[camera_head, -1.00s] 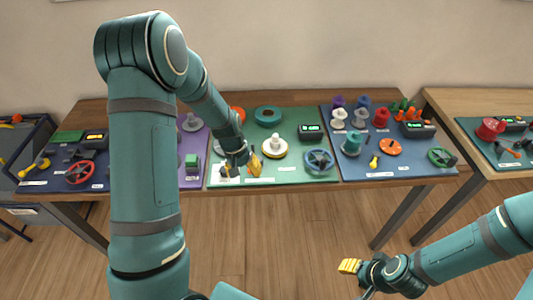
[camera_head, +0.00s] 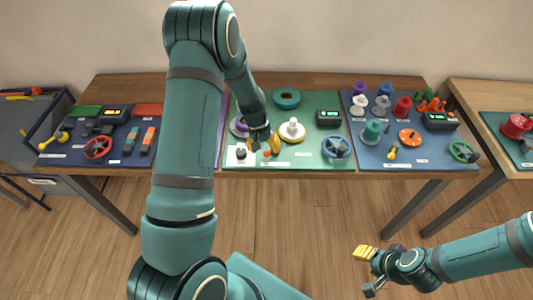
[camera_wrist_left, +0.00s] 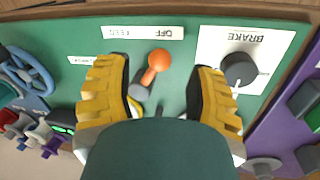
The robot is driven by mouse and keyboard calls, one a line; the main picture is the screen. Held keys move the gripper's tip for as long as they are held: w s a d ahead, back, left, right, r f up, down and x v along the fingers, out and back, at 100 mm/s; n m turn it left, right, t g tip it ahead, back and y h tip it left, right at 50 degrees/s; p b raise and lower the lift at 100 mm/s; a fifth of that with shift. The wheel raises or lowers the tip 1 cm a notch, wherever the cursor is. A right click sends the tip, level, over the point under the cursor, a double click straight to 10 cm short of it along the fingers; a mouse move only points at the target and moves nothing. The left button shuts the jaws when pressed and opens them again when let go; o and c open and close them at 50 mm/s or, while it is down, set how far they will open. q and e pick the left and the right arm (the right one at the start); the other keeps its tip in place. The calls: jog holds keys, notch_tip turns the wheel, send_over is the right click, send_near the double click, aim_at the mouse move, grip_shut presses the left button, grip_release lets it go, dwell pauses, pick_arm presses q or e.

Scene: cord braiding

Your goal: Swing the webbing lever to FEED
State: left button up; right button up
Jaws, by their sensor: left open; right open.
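The knob lies just below the OFF end of an upside-down FEED/OFF label (camera_wrist_left: 141,32). In the head view my left gripper (camera_head: 264,144) is low over the board. My right gripper (camera_head: 366,271) is open and empty, in front of the table.
A black BRAKE knob (camera_wrist_left: 239,70) on a white plate sits close beside one finger. A yellow-rimmed spool (camera_head: 292,131) and a blue handwheel (camera_head: 336,148) stand to the right on the green board. A blue board (camera_head: 405,155) lies further right.

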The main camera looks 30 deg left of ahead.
aim_at(266, 152)
pick_arm(q)
jog(key=shift+w+d+f, duration=0.1)
jog(key=shift+d+f, duration=0.05)
jog(key=shift+f, duration=0.65)
jog(key=shift+w+d+f, duration=0.1)
jog(key=shift+f, duration=0.65)
jog(key=shift+s, duration=0.1)
grip_shut()
